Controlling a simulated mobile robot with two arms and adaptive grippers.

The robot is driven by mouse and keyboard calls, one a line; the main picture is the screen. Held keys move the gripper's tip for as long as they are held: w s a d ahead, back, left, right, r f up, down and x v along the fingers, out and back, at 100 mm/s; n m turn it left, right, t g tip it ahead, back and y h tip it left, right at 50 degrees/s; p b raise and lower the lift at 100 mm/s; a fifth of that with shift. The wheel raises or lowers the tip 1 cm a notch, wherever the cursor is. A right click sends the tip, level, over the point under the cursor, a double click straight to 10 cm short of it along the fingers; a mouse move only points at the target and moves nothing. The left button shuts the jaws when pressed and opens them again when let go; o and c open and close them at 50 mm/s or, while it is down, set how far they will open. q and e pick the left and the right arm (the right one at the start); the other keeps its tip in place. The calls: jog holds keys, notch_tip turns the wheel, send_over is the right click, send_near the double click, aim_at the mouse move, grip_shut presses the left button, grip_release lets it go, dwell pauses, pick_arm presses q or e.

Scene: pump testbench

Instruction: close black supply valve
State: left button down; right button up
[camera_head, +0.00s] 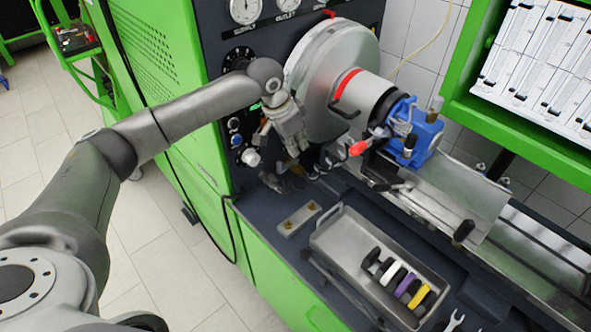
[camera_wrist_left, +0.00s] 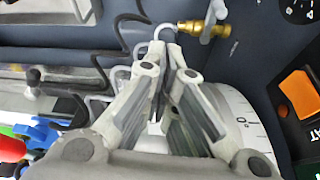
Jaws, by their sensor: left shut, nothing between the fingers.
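My left gripper (camera_head: 293,152) reaches in front of the dark panel, left of the big round metal housing. Its fingers are shut and empty; they also show in the left wrist view (camera_wrist_left: 172,48). Just beyond the fingertips in the wrist view are a brass fitting (camera_wrist_left: 192,30) and a pale curved piece beside it. Whether they touch the fingers I cannot tell. I cannot make out for sure which part is the black supply valve. My right gripper is not in view.
A round metal housing (camera_head: 318,70) with a red-handled blue clamp (camera_head: 425,135) stands right of the gripper. A metal tray (camera_head: 340,235) with coloured parts lies below on the bench. Gauges (camera_head: 245,10) are above. Black hoses (camera_wrist_left: 125,25) run close to the fingers.

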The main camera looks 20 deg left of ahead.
pick_arm(q)
jog(key=p+x, duration=0.3)
jog(key=x, duration=0.7)
jog(key=s+a+p, duration=0.2)
jog(key=s, duration=0.1)
jog(key=shift+f, duration=0.1)
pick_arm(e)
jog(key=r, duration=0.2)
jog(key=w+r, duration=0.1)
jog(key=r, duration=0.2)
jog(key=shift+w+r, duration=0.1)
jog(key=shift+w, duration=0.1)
